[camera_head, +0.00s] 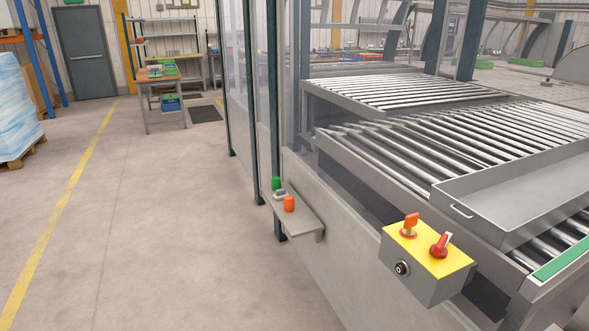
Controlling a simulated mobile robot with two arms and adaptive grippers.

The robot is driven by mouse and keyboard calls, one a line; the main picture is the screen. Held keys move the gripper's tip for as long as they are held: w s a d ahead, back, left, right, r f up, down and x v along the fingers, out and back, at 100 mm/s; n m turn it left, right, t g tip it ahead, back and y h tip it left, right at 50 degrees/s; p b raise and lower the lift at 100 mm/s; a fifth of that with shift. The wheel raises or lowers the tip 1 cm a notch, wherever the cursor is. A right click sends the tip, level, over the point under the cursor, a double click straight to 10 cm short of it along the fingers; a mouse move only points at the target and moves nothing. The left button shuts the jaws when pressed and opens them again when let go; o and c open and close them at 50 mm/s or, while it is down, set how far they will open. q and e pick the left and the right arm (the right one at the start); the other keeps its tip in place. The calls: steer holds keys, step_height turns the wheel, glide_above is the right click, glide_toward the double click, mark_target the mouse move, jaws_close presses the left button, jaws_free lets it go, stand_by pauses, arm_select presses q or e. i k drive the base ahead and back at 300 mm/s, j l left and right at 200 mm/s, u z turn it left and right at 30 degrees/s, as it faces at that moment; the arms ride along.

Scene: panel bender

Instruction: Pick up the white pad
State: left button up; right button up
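No gripper of mine shows in the head view. A small ledge (309,221) sticks out from the machine's side panel at the middle of the view. On it stand a green piece (276,183) at the far end and an orange piece (289,204) nearer to me. Between them lies a small pale grey-white piece (279,193), which may be the white pad; it is too small to tell for sure. No other clear white pad shows.
A yellow-topped control box (428,260) with an orange and a red switch juts out at the right front. A metal tray (525,187) lies on the roller conveyor (380,92). A workbench (160,83) stands far back left. The floor (150,220) at left is clear.

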mark_target(280, 194)
steer(key=i+j+z, duration=0.15)
steer(key=i+j, duration=0.35)
steer(key=i, duration=0.15)
steer(key=i+j+z, duration=0.1)
steer(key=i+j, duration=0.4)
steer(key=i, duration=0.1)
